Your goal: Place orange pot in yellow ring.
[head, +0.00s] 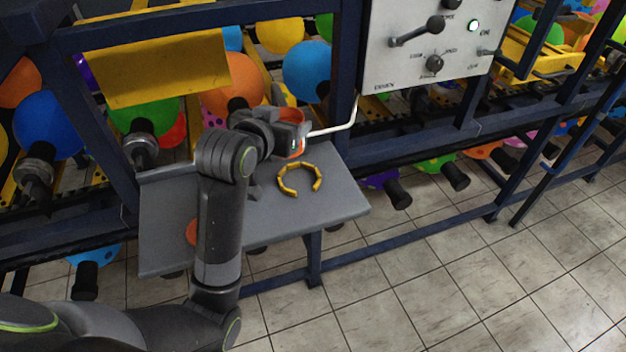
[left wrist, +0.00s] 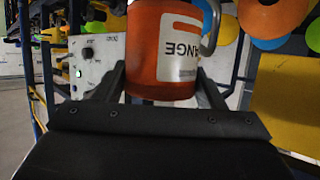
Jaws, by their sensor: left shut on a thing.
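An orange pot (head: 290,115) is held in my left gripper (head: 293,138) above the back part of a grey shelf. In the left wrist view the pot (left wrist: 163,50) sits between the two fingers, with a white label reading "ANGE" and a grey handle at its upper right. In the head view the gripper hides much of the pot. The yellow ring (head: 283,183) lies flat on the shelf, just in front of and below the pot. It is segmented, with a gap on its near side, and its middle is empty. My right gripper is not in view.
The grey shelf (head: 345,198) is clear right of the ring. An orange round shape (head: 192,233) shows at its left, partly behind my arm. A white bent bar (head: 345,124) stands behind the shelf. A control panel (head: 400,70) and blue frame with balloons are behind.

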